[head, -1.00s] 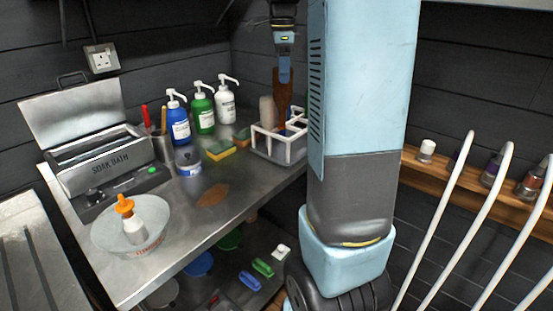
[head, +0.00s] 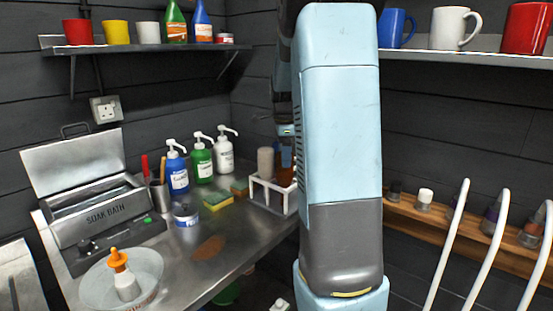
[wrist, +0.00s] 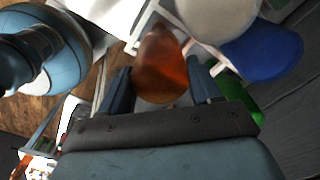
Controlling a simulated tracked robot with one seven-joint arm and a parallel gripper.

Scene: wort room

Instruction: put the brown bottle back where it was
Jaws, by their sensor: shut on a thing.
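My gripper (wrist: 160,85) is shut on the brown bottle (wrist: 160,68), with one finger on each side of it. In the head view my gripper (head: 287,132) points down and the bottle (head: 287,172) hangs below it, partly hidden by my arm. The bottle's lower end is at the white rack (head: 262,187) on the bench; I cannot tell whether it rests on the rack's floor. The rack (wrist: 145,22) lies just beyond the bottle in the wrist view. A pale beige bottle (head: 265,162) stands in the rack.
A blue thing (wrist: 265,50) and a pale one (wrist: 215,15) are close beside the held bottle. Sponges (head: 217,201) and pump bottles (head: 202,160) stand left of the rack. A shelf with mugs (head: 455,28) is at upper right. The bench front has a brown stain (head: 208,248).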

